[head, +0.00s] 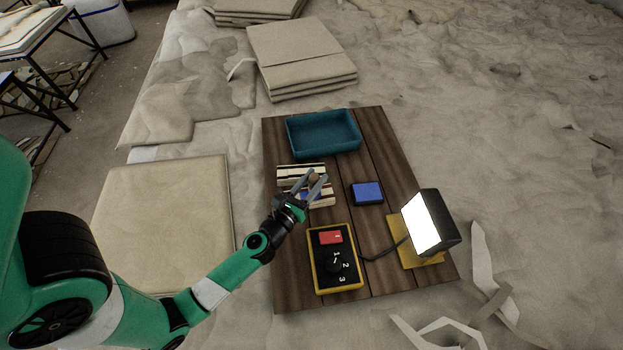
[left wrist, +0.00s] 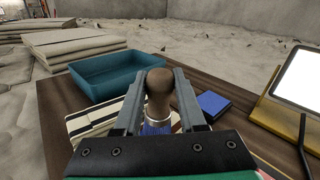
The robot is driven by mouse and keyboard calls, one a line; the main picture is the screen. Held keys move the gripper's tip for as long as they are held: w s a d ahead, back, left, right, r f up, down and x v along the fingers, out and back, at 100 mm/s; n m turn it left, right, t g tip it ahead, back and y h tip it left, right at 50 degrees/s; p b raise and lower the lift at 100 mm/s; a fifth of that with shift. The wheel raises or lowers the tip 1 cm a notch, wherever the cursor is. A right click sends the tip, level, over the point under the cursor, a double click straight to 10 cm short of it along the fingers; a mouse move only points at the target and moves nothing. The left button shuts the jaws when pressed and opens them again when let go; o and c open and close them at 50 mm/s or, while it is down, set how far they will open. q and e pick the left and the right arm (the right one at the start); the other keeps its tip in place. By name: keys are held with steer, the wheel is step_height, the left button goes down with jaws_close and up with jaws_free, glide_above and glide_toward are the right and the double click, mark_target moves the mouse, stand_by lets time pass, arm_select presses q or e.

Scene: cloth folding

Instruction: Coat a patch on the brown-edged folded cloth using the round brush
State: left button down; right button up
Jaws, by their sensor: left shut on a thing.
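My left gripper (head: 316,181) is shut on the round brush, above the striped cloths on the board. The brush's rounded brown handle (left wrist: 159,92) stands upright between the fingers in the left wrist view. Its blue lower end (left wrist: 157,128) points down; whether it touches cloth is hidden. Folded cream cloth with dark and brownish stripes (head: 290,171) lies under and beside the gripper. It also shows in the left wrist view (left wrist: 88,122). The gripper covers part of it, and I cannot tell which fold is the brown-edged one. My right gripper is not in view.
The dark wooden board (head: 386,146) holds a teal tray (head: 323,153) at the back, a blue block (head: 367,193), a yellow-edged control box (head: 335,281) and a lit lamp (head: 424,222) with a cable. Flat beige stacks (head: 303,60) lie behind on uneven, sandy-looking ground.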

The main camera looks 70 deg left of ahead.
arm_select(q)
step_height(320, 180, up, 3)
steer(key=shift+w+d+f+p, duration=0.1)
steer(key=shift+w+f+p, duration=0.05)
steer(key=shift+p, duration=0.85)
step_height(320, 180, up, 6)
steer(key=p, duration=0.5)
steer(key=shift+f+p, duration=0.25)
steer(key=shift+p, duration=0.05)
steer(key=shift+f, duration=0.1)
